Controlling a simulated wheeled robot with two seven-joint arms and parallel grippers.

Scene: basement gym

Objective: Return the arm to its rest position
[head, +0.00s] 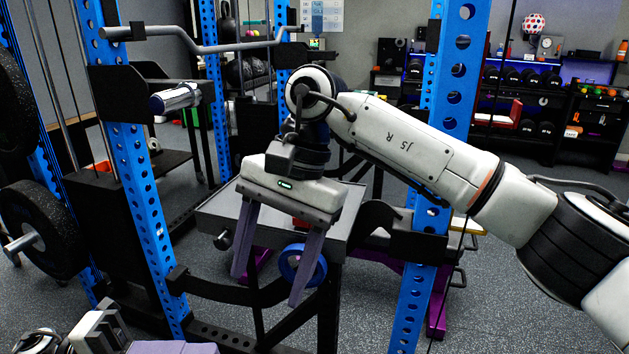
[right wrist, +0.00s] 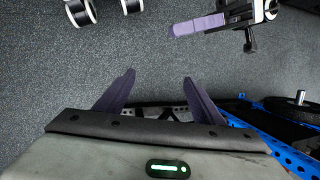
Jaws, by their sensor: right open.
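My right arm reaches in from the right of the head view. Its gripper (head: 267,291) hangs downward with two purple fingers spread wide and nothing between them. The right wrist view also shows this gripper (right wrist: 158,82), open and empty, with the grey floor beyond. A part of my left gripper (head: 172,347) shows at the bottom left edge of the head view, mostly cut off. It also shows in the right wrist view (right wrist: 198,25), at the upper right, with its purple fingers seen side-on; I cannot tell whether they are apart.
Blue perforated rack posts (head: 135,170) stand left and right (head: 450,75) of my right arm. A dark flat-topped stand (head: 222,208) is behind the gripper, with a blue ring (head: 289,268) near a finger. Weight plates (head: 38,228) are at left. A dumbbell shelf (head: 585,125) stands far back.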

